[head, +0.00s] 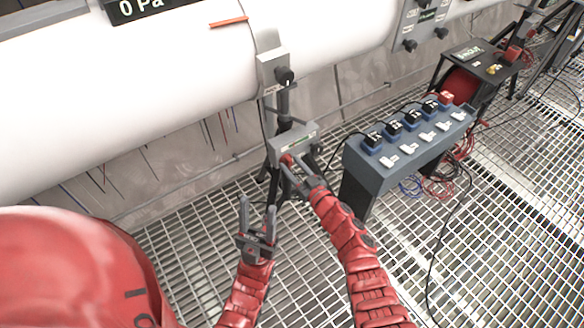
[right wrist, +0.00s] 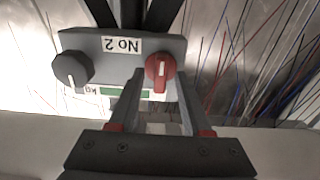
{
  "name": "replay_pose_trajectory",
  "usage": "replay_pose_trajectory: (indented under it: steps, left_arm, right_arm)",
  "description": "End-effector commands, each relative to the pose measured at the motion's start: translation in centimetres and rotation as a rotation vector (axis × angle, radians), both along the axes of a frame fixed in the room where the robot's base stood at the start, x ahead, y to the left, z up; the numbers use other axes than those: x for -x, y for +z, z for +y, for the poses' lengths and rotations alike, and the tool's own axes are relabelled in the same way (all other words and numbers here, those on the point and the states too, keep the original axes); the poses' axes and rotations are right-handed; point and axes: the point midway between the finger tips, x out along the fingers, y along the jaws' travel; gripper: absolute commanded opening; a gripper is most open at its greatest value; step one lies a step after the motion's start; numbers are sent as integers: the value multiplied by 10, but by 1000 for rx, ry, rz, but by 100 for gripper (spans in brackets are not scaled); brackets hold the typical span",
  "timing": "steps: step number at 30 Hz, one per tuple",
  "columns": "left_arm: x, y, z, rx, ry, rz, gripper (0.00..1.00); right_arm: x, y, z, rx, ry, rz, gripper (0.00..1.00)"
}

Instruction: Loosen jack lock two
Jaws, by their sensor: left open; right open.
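The grey jack box (right wrist: 110,48) carries an upside-down "No 2" label in the right wrist view. It has a red knob (right wrist: 160,70) with a white mark and a black knob (right wrist: 72,70). In the head view the jack box (head: 296,141) stands under the white pipe, with the red knob (head: 286,159) on its near face. My right gripper (head: 293,166) is open at the red knob. In the wrist view its fingers (right wrist: 160,88) lie either side of the red knob; contact is unclear. My left gripper (head: 258,220) is open and empty, lower left of the jack.
A white pipe (head: 150,90) runs along the wall above. A blue-grey console (head: 385,165) with several switches stands right of the jack, with loose cables at its foot. A large red rounded body (head: 70,265) fills the lower left. Grating floor (head: 470,230) is mostly open at right.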

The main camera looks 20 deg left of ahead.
Motion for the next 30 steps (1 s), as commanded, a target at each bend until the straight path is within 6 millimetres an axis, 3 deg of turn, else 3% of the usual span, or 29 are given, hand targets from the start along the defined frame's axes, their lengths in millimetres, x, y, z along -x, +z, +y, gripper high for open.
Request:
replay_pose_trajectory:
  steps: [10,18,30]
  left_arm:
    - [0,-1,0,0,0,0,50]
    - [0,-1,0,0,0,0,50]
    - [0,-1,0,0,0,0,50]
  right_arm:
    - [-1,0,2,0,1,0,47]
    - [-1,0,2,0,1,0,0]
    - [-1,0,2,7,1,-9,0]
